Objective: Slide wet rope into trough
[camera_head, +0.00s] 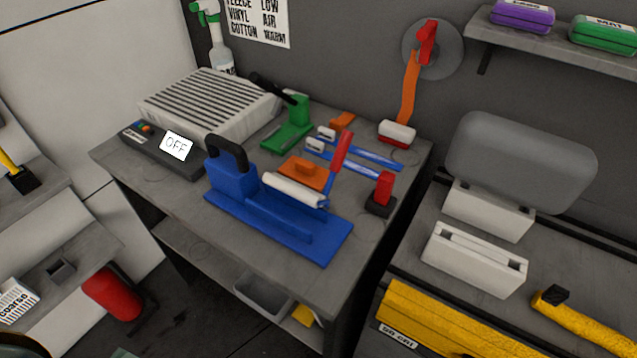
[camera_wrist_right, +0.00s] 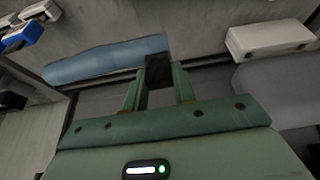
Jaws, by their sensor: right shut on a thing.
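No piece is clearly a rope in either view. A yellow, bent, rope-like piece (camera_head: 590,325) with a black block on its end lies at the right edge of the head view. A white slotted block (camera_head: 474,262), trough-like, stands on the right-hand bench, with a second white block (camera_head: 488,212) behind it. A white block also shows in the right wrist view (camera_wrist_right: 268,38). My right gripper (camera_wrist_right: 159,84) is shut on a small dark piece (camera_wrist_right: 158,70); a pale blue rounded length (camera_wrist_right: 105,60) lies just beyond.
A large grey rounded form (camera_head: 520,160) sits behind the white blocks. A yellow labelled piece (camera_head: 450,325) lies along the right bench's front. The left table (camera_head: 185,215) holds a blue press (camera_head: 280,215) and several tools. A dark gap separates the benches.

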